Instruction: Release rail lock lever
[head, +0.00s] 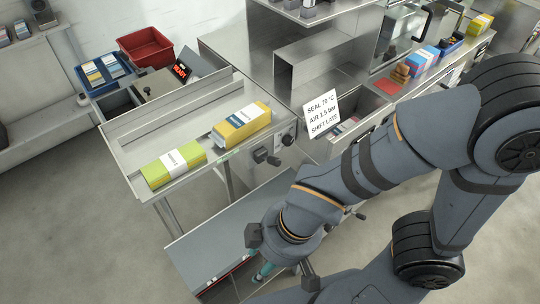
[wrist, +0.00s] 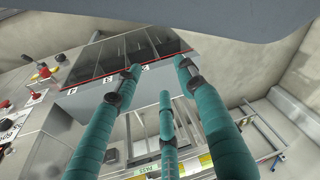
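In the head view, a black lever-like handle (head: 267,157) sits on the near right side of the metal infeed table, with a dark round knob (head: 288,140) just beyond it. I cannot tell for sure which of them is the rail lock lever. My gripper (wrist: 161,76) has teal fingers with dark joints. They are spread apart with nothing between them. In the head view only a little teal of it shows, low at the bottom centre, mostly hidden by my arm. It is below and apart from the handle. I cannot make out the lever in the wrist view.
A green-yellow pack (head: 173,163) and a yellow pack (head: 242,122) lie on the infeed table (head: 130,135). A red bin (head: 146,48) stands behind. Grey floor is free at left.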

